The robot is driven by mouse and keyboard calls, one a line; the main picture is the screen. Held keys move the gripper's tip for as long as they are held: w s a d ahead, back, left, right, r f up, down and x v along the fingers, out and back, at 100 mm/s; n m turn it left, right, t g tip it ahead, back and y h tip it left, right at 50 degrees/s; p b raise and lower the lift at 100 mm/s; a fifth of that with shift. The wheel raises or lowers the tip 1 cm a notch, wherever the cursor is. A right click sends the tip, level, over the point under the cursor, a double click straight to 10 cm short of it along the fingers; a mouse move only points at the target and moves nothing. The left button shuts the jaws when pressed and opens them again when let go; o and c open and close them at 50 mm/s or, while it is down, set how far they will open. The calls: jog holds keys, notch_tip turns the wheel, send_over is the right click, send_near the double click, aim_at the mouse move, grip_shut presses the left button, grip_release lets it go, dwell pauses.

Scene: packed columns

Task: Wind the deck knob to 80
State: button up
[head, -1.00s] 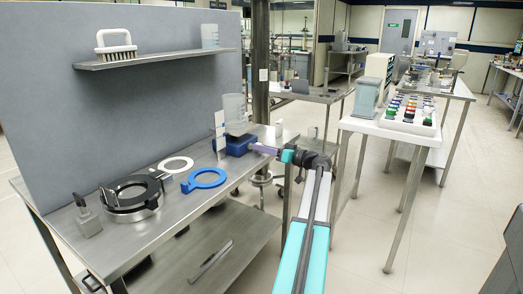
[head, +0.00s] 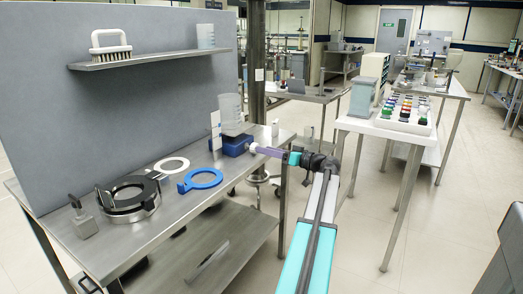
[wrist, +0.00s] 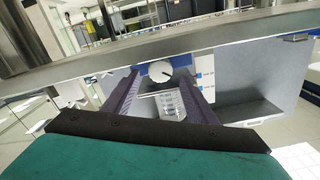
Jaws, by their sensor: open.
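The deck knob (wrist: 160,71) is a round white dial with a dark pointer mark, on the blue front of a device. In the wrist view the pointer slants toward the lower right; I can read no scale numbers. The blue device (head: 238,146) stands on the steel bench with a clear vessel (head: 232,112) above it. My gripper (wrist: 162,76) is open, its purple fingers on either side of the knob, seemingly not touching it. In the head view my gripper (head: 258,149) points at the device's right side, and the knob is hidden.
A blue ring (head: 200,180), a white ring (head: 172,165) and a black-and-steel ring fixture (head: 130,207) lie on the bench (head: 185,215). A shelf (head: 150,59) holds a brush (head: 110,46). A white table (head: 365,127) with coloured items stands at right.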

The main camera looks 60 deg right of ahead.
jog(key=s, duration=0.9)
jog(key=shift+s, duration=0.15)
